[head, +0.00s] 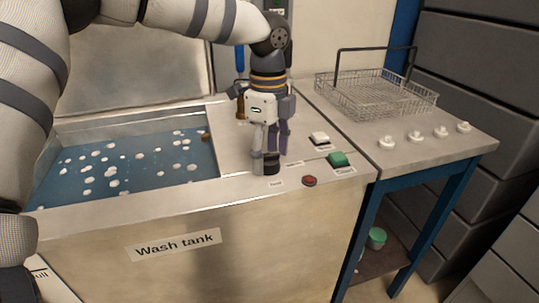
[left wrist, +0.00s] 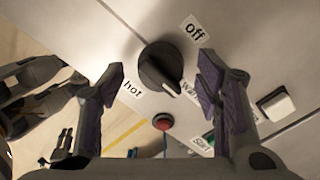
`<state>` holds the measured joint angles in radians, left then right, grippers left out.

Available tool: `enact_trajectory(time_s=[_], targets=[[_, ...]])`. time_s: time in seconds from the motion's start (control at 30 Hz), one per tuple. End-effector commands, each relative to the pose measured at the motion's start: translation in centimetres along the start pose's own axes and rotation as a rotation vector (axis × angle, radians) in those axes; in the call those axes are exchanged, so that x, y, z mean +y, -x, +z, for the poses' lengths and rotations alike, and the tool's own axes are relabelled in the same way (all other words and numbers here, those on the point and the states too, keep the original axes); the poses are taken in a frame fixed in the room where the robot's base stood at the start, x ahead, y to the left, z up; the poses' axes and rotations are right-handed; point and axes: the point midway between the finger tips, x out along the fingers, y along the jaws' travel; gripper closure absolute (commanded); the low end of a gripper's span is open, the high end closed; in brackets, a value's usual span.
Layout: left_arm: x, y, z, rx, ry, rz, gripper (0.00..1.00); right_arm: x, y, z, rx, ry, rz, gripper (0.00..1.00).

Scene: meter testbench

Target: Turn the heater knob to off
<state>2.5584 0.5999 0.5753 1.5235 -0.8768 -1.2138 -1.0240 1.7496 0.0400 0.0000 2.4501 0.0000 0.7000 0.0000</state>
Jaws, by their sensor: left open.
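The heater knob (left wrist: 160,68) is black and round, with a white mark on its lower right side that faces the "warm" label (left wrist: 193,93). The "off" label (left wrist: 194,30) is at its upper right and the "hot" label (left wrist: 131,88) at its left. In the head view the knob (head: 272,165) sits near the front edge of the wash tank's top. My left gripper (head: 270,154) is open and points down over the knob. In the left wrist view its fingertips (left wrist: 161,76) stand on either side of the knob, with gaps visible.
A red button (head: 309,181), a green button (head: 338,159) and a white switch (head: 320,138) are close by on the right. The water basin (head: 125,170) is at the left. A wire basket (head: 375,95) and several white knobs are on the side table. Small dark prongs (left wrist: 64,138), possibly my right gripper, show at lower left.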

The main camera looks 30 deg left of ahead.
Motion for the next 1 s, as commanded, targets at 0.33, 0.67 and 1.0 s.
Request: enact_trajectory(time_s=[0.33, 0.67, 1.0], targets=[[0.02, -0.86, -0.04, 0.001, -0.001, -0.001, 0.42, 0.00, -0.01, -0.02, 0.000, 0.000, 0.000, 0.60], [0.02, -0.84, -0.04, 0.000, -0.001, -0.001, 0.90, 0.00, -0.01, -0.02, 0.000, 0.000, 0.000, 0.60], [0.00, -0.51, -0.01, -0.002, 0.092, -0.006, 0.90, -0.03, 0.88, -0.64, 0.029, 0.000, -0.001, 0.60]])
